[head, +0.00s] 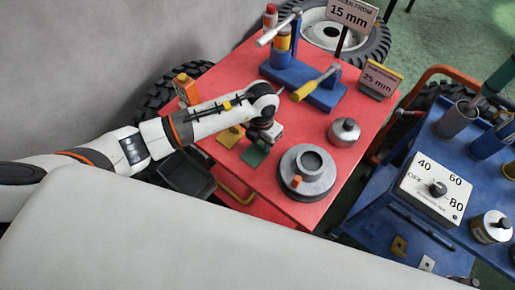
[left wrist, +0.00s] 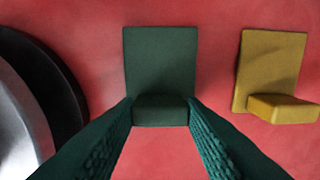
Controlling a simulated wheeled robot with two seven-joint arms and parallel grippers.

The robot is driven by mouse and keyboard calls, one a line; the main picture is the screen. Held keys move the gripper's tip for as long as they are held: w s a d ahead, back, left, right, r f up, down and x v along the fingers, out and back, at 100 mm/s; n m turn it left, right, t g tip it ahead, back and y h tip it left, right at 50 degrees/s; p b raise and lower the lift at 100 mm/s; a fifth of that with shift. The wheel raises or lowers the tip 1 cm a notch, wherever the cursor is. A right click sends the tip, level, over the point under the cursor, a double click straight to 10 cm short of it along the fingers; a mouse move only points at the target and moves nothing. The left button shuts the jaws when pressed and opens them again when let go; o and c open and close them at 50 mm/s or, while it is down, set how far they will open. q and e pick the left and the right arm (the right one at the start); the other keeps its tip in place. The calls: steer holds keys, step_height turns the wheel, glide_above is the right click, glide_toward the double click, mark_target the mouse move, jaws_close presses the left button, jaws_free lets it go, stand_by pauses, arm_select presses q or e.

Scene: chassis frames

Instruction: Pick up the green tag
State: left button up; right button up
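The green tag (head: 255,153) lies on the red table top just below my left gripper (head: 262,138). In the left wrist view the green tag (left wrist: 160,60) is a flat dark green plate with a raised block at its near end. My left gripper's fingers (left wrist: 160,112) stand on both sides of that block, with no gap visible, and look shut on it. The plate looks flat on the table. My right gripper is not in view.
A yellow tag (head: 231,136) lies left of the green one; it also shows in the left wrist view (left wrist: 270,70). A round grey fixture (head: 307,172) stands close on the right. A black bin (head: 186,174) and a blue stand (head: 305,85) are nearby.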

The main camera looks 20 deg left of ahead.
arm_select(q)
steer(key=c, duration=0.4)
